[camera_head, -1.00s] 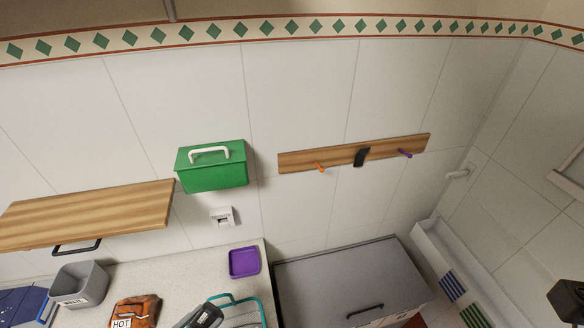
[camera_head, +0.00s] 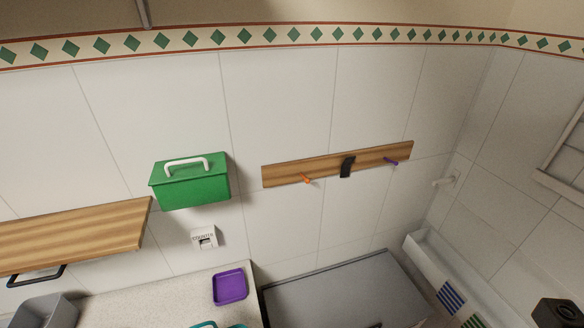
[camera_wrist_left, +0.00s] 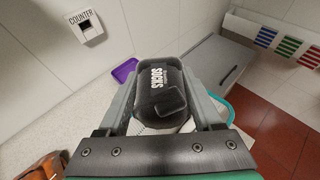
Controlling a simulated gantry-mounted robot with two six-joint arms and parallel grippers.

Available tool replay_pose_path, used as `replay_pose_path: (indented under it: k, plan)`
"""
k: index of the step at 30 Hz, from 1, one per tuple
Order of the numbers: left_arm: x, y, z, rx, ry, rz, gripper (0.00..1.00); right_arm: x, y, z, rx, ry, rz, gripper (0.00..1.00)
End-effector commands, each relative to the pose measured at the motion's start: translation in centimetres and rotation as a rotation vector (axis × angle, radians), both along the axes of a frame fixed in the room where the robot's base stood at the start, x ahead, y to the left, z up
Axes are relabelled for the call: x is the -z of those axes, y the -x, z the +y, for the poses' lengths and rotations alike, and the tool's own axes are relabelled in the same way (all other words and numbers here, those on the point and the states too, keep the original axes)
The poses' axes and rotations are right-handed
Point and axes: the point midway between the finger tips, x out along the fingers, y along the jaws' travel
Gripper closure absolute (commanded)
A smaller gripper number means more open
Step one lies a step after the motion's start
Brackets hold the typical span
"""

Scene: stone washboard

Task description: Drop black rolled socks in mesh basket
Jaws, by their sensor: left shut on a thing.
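The black rolled socks (camera_wrist_left: 160,92), with white SOCKS lettering, are held between the fingers of my left gripper (camera_wrist_left: 160,85) in the left wrist view. My left gripper is shut on them. The teal rim of the basket (camera_wrist_left: 226,108) shows behind and to the right of the socks, apparently below them. Most of the basket is hidden by the socks and the gripper. In the head view only slivers of teal rim (camera_head: 205,324) show at the bottom edge. My right gripper is not in view.
A purple tray (camera_head: 230,287) lies on the pale counter (camera_head: 150,297). A grey bin (camera_head: 45,312) stands at the left. A grey chest (camera_head: 340,290) is right of the counter. A green box (camera_head: 190,185) and a peg rail (camera_head: 335,165) are on the wall.

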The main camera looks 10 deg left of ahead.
Motion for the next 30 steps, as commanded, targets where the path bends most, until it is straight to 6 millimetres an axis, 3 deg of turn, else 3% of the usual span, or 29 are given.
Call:
replay_pose_path:
  k: [5, 6, 11, 22, 30]
  plan:
    - [-0.1, 0.0, 0.0, 0.0, 0.0, -0.001, 0.89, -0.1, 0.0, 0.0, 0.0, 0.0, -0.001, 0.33]
    - [-0.1, 0.0, 0.0, 0.0, 0.0, -0.001, 0.3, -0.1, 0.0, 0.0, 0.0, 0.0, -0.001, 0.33]
    - [-0.1, 0.0, 0.0, 0.0, 0.0, 0.0, 0.01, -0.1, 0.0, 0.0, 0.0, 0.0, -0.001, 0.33]
    - [-0.5, 0.9, 0.4, -0.004, 0.0, -0.001, 0.0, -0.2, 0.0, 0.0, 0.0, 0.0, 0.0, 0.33]
    - [-2.8, 6.2, 2.3, -0.009, 0.0, -0.001, 0.0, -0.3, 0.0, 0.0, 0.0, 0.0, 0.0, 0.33]
